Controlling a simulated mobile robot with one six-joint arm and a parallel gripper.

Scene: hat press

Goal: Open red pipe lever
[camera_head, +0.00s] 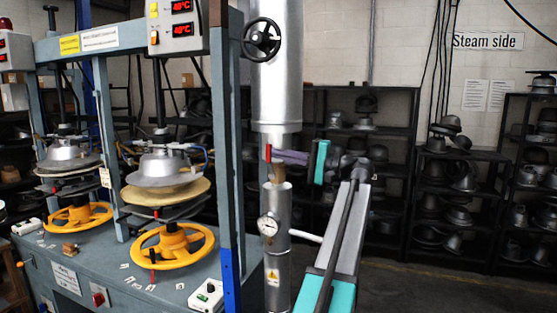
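The red pipe lever (268,153) shows as a small upright red piece at the brass-coloured valve joint (278,173) between the upper silver pipe (278,80) and the lower silver pipe (275,240). My gripper (276,156) reaches in from the right, with its purple-grey fingers pointing left and their tips close beside the lever. The fingers overlap in this view, so I cannot tell whether they are open or shut, or whether they touch the lever. They hide part of the valve joint.
A black handwheel (262,39) is on the upper pipe and a pressure gauge (268,226) on the lower one. The blue-grey press frame (228,150) stands just left of the pipe. Yellow handwheels (173,250) are further left. Dark shelves (400,110) with hat moulds stand behind.

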